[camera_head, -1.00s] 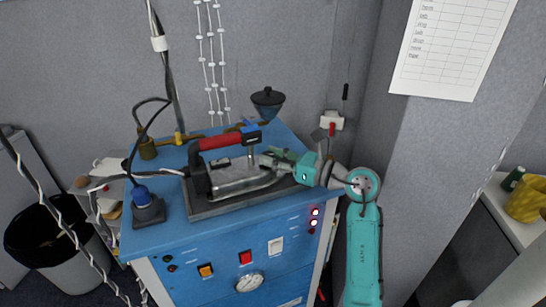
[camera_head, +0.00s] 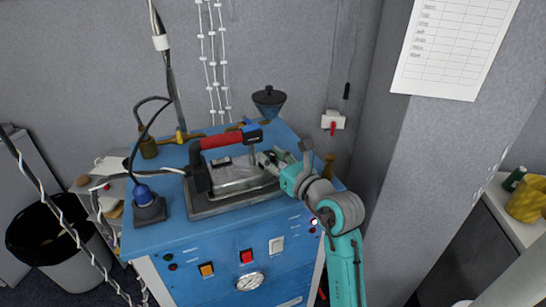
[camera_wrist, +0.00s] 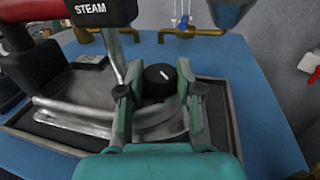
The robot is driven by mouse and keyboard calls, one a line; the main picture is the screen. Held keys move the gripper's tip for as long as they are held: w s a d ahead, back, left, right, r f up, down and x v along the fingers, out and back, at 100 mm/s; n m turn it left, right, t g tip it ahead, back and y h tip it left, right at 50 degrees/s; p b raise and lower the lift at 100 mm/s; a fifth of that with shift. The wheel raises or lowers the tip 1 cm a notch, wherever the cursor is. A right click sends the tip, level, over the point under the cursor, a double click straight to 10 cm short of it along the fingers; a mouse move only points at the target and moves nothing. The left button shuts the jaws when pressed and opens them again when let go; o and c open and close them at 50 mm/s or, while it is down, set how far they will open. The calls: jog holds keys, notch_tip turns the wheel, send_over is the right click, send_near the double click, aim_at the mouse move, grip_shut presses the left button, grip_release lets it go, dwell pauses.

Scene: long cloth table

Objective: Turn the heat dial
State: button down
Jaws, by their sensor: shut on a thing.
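The iron (camera_head: 232,176) has a silver body and a red handle and rests on a dark tray (camera_head: 205,209) on the blue table top. The heat dial (camera_wrist: 158,80) is a black round knob with a white pointer line, low on the iron's right end in the wrist view. The line leans to the upper left. My gripper (camera_wrist: 159,76) is shut on the dial, one finger on each side of it. In the head view my gripper (camera_head: 267,159) reaches in from the right, and I cannot make out the dial there.
A dark funnel (camera_head: 269,100) and brass pipes (camera_head: 180,137) are behind. A switch panel (camera_head: 246,258) faces the front. A red-handled wall switch (camera_head: 333,122) is at right.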

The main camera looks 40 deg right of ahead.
jog(key=shift+a+m+h, duration=0.1)
jog(key=shift+m+h, duration=0.4)
jog(key=shift+h, duration=0.1)
jog(key=c, duration=0.7)
grip_release()
jog(key=shift+c, duration=0.2)
